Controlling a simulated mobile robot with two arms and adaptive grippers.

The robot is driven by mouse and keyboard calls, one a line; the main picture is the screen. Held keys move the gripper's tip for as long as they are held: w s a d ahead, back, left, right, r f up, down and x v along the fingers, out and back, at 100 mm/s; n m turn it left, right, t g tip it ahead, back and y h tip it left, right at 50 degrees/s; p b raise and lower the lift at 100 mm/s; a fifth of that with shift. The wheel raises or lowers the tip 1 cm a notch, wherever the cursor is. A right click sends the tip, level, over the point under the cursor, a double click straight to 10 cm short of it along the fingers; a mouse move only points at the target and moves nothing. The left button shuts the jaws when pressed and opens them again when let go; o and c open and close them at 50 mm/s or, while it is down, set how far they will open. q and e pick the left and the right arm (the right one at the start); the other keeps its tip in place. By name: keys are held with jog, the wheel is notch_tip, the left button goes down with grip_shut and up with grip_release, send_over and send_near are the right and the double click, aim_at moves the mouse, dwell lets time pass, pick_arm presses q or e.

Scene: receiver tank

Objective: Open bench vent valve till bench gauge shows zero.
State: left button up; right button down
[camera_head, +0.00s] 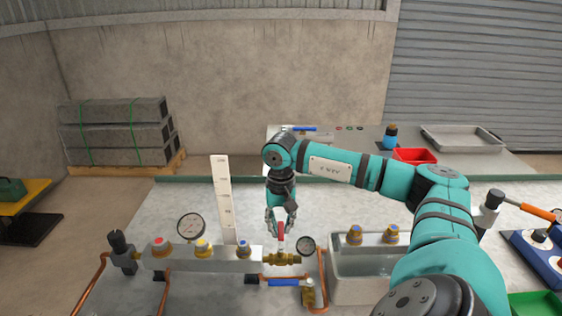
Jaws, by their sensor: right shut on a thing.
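My right gripper (281,226) reaches down over the bench and is shut on the upright red handle (281,243) of a brass valve (279,259). The fingers hide the handle's upper part. A small round gauge (306,245) stands just right of this valve. The needles are too small to read surely, and I cannot tell which gauge is the bench gauge. A second valve with a blue lever (285,283) sits below the brass one. My left gripper is not in view.
The manifold carries several yellow, red and blue fittings. A white scale plate (222,195) stands behind it. A grey open tank (352,290) is right of the valve, with copper pipe between. A red bin (414,156) and metal tray (462,138) lie on the back counter.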

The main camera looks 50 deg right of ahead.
aim_at(280, 230)
jog(key=c, duration=1.3)
grip_release()
jog(key=shift+o, duration=0.2)
notch_tip(280, 230, up, 12)
